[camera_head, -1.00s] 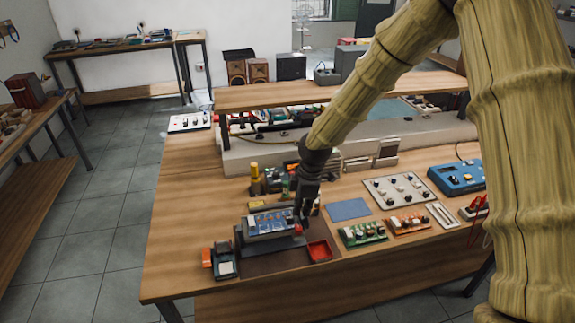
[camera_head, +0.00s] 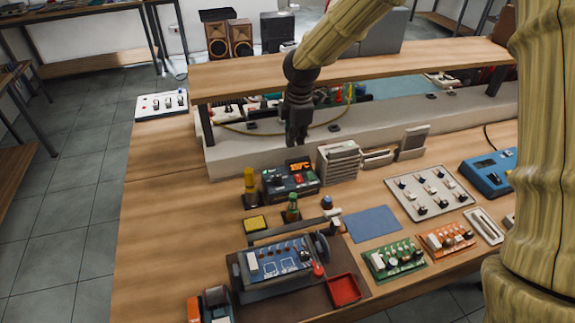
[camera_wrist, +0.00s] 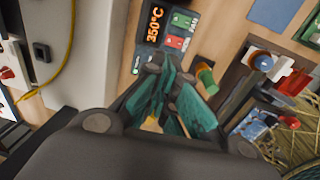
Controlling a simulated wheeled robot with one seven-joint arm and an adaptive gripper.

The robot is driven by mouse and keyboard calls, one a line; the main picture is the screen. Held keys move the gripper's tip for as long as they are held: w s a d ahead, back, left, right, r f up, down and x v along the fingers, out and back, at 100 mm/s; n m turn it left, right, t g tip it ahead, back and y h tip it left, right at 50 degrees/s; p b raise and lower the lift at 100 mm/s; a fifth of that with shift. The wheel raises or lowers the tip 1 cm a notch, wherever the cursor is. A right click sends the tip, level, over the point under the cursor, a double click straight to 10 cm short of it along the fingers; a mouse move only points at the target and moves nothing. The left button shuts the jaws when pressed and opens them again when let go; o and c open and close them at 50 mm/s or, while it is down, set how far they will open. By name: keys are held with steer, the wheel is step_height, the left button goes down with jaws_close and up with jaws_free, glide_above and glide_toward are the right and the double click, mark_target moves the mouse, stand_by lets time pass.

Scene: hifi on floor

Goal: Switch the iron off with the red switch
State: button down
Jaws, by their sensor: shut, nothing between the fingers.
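The soldering iron station (camera_head: 283,184) is a small dark box on the bench, with an orange display. In the wrist view the station's panel (camera_wrist: 160,55) reads 350°C and has a red switch (camera_wrist: 176,42) beside a green one (camera_wrist: 181,21). My gripper (camera_head: 297,140) is shut and empty, pointing down. In the head view it appears above and behind the station, in front of the shelf. In the wrist view its fingers (camera_wrist: 163,103) are close together below the red switch in the picture, with a visible gap. They cover part of the panel's near side.
A green bottle (camera_head: 293,208) and a yellow-topped bottle (camera_head: 250,187) stand close to the station. A grey rack (camera_head: 338,161) stands at its right. A raised wooden shelf (camera_head: 400,65) runs behind. A circuit board in a holder (camera_head: 277,260) and a red tray (camera_head: 343,289) lie in front.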

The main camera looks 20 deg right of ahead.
steer(key=s+r, duration=0.2)
steer(key=s, duration=0.3)
steer(key=p, duration=0.2)
glide_above(293, 177)
steer(key=f, duration=0.8)
steer(key=shift+s+f, duration=0.2)
steer(key=shift+f, duration=0.15)
steer(key=shift+s+f+p, duration=0.95)
steer(key=shift+s+f, duration=0.3)
steer(key=shift+f, duration=0.15)
steer(key=w+f, duration=0.2)
steer(key=f, duration=0.1)
steer(key=shift+w+f, duration=0.2)
steer(key=shift+f, duration=0.05)
steer(key=shift+s+r+p, duration=0.3)
steer(key=shift+s+r, duration=0.25)
steer(key=shift+s, duration=0.3)
steer(key=shift+f, duration=0.3)
steer(key=shift+s+r, duration=0.25)
steer(key=shift+s, duration=0.15)
steer(key=shift+w+f, duration=0.1)
steer(key=shift+w, duration=0.1)
